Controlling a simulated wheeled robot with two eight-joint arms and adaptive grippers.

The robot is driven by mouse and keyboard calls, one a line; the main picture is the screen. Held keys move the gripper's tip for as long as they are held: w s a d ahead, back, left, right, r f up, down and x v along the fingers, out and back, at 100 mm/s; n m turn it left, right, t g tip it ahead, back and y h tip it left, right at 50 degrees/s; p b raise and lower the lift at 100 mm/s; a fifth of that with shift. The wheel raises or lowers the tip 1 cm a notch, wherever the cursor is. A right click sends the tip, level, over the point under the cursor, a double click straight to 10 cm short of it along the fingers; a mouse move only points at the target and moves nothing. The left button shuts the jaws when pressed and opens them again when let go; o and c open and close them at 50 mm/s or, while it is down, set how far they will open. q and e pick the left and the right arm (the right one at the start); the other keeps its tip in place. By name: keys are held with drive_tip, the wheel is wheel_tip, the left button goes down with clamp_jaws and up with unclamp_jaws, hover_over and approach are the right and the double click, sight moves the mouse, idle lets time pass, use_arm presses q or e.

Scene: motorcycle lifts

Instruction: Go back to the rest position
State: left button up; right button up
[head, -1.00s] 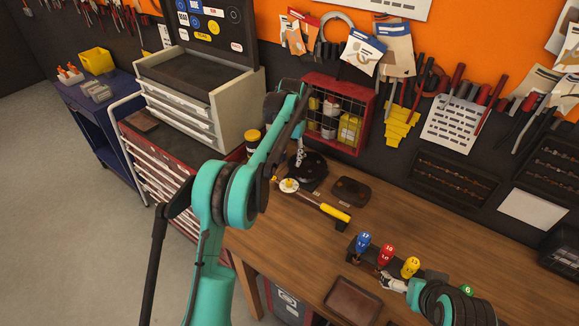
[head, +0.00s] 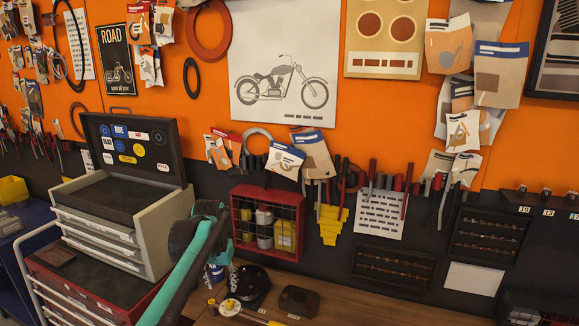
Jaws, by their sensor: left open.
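My left arm, teal and dark, rises from the bottom of the head view. My left gripper (head: 232,279) hangs beyond the arm, low over the back of the wooden bench, and is partly hidden by it. Its small fingers are open, with nothing visible between them. It is beside a small white and blue container (head: 214,273) and close to a round black dish (head: 250,283); I cannot tell whether it touches either. My right gripper is out of view.
A red wire cage (head: 268,222) with small containers stands behind the arm. A grey drawer chest (head: 165,235) on a red cabinet is at left. A dark tray (head: 299,301) and a yellow-handled tool (head: 262,320) lie on the bench. Tools and packets cover the orange wall.

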use_arm(q)
drive_tip(key=s+d+f+t+b, duration=0.1)
drive_tip(key=s+f+b, duration=0.15)
drive_tip(key=s, duration=0.65)
drive_tip(key=s+f+t+b, duration=0.2)
drive_tip(key=s+b, duration=0.1)
drive_tip(key=s, duration=0.5)
drive_tip(key=s+f+n+t+b, duration=0.1)
drive_tip(key=s+f+t+b, duration=0.1)
drive_tip(key=s+f, duration=0.8)
drive_tip(key=shift+s+d+f+b, duration=0.3)
drive_tip(key=shift+s+d+b, duration=0.1)
drive_tip(key=shift+s+b, duration=0.35)
